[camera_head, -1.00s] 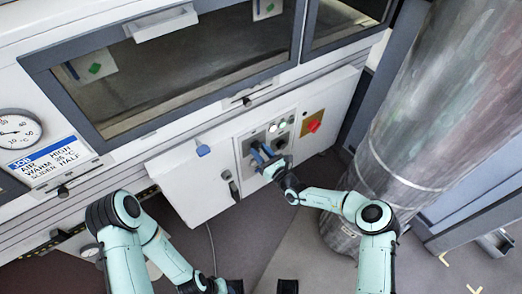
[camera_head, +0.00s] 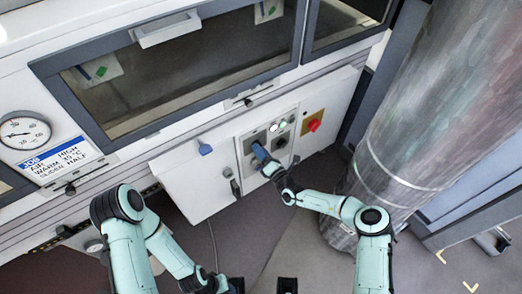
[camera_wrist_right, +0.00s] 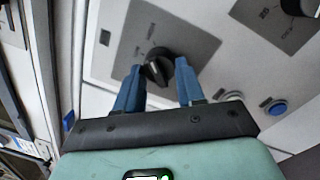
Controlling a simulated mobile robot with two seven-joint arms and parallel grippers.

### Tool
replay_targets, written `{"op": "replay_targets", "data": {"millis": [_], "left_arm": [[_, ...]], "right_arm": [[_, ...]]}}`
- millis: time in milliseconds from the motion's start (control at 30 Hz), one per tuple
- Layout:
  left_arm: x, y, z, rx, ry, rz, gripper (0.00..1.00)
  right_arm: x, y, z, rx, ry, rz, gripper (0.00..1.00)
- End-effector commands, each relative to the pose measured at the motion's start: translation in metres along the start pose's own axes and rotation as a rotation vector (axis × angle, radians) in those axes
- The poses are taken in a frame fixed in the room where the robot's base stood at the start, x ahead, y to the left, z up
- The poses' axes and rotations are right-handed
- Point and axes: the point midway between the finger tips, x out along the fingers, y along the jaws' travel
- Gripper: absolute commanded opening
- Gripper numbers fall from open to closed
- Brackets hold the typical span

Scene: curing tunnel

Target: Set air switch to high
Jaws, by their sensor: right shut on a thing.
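A black rotary switch knob (camera_wrist_right: 158,66) sits on a grey plate (camera_wrist_right: 190,30) in the right wrist view. Its printed marks are too small to read. The two blue fingers of my right gripper (camera_wrist_right: 158,85) are on either side of the knob, shut on it. In the head view my right gripper (camera_head: 259,152) is at the left plate of the control panel and hides the knob. A job card (camera_head: 56,160) at the left reads AIR HIGH, WARM 35 °C, SLIDER HALF.
A second black knob (camera_head: 281,142) is just right of my gripper. Pale indicator lights (camera_head: 278,125) are above it, and a red knob (camera_head: 313,125) on yellow is farther right. A large metal duct (camera_head: 410,120) stands right of my right arm. A dial gauge (camera_head: 25,132) is far left.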

Motion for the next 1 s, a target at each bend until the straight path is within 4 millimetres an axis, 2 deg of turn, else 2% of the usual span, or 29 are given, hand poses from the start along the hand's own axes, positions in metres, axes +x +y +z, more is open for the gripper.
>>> {"op": "replay_targets", "data": {"millis": [300,800,833,867,900,1000], "left_arm": [[-0.0020,0.0001,0.0011,0.000,-0.003,-0.001,0.43],[-0.0020,0.0002,0.0013,0.000,-0.004,-0.001,0.43],[-0.0020,0.0002,0.0013,0.000,-0.004,-0.001,0.43],[-0.0020,0.0002,0.0013,0.000,-0.004,-0.001,0.43],[-0.0020,0.0002,0.0013,0.000,-0.004,-0.001,0.43],[-0.0021,0.0002,0.0013,0.000,-0.004,-0.001,0.43]], "right_arm": [[-0.0001,0.0005,-0.0002,0.102,-0.006,-0.005,0.08],[0.0000,0.0005,-0.0003,0.119,-0.007,-0.005,0.08],[0.0000,0.0005,-0.0003,0.119,-0.007,-0.006,0.48],[0.0000,0.0005,-0.0003,0.118,-0.007,-0.005,0.58],[0.0000,0.0005,-0.0003,0.118,-0.007,-0.005,0.64],[0.0000,0.0005,-0.0003,0.117,-0.007,-0.005,0.64]]}}
